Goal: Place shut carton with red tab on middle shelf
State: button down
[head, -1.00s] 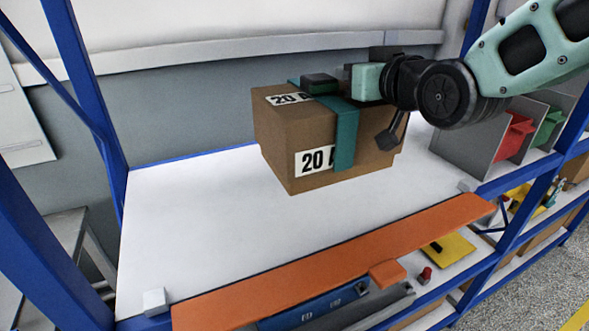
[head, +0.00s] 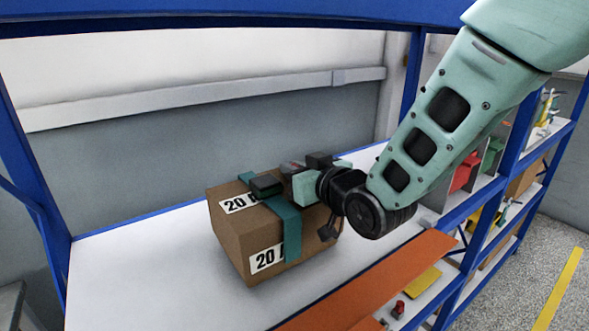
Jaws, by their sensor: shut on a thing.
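A shut brown carton (head: 232,237) with white "20 A" labels and a teal band (head: 291,236) is at the middle left of the head view, over the white shelf (head: 110,262). My gripper (head: 290,178) is at the top of the carton, coming from the right, with its dark finger pads on either side of the carton's top middle. It is shut on the carton. A small reddish patch (head: 293,166) shows between the fingers; I cannot tell if it is the tab. The carton looks upright. I cannot tell whether its underside touches the shelf.
Blue rack posts (head: 35,170) and a blue beam (head: 240,22) frame the bay. An orange board (head: 365,283) runs along the front edge. Red and green bins (head: 464,172) stand to the right behind a grey divider. The shelf is bare left of the carton.

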jog(key=shift+f, duration=0.45)
jog(key=c, duration=1.5)
grip_release()
jog(key=shift+r, duration=0.1)
jog(key=shift+s+d, duration=0.15)
jog(key=shift+b+v, duration=4.7)
jog(key=shift+v, duration=1.15)
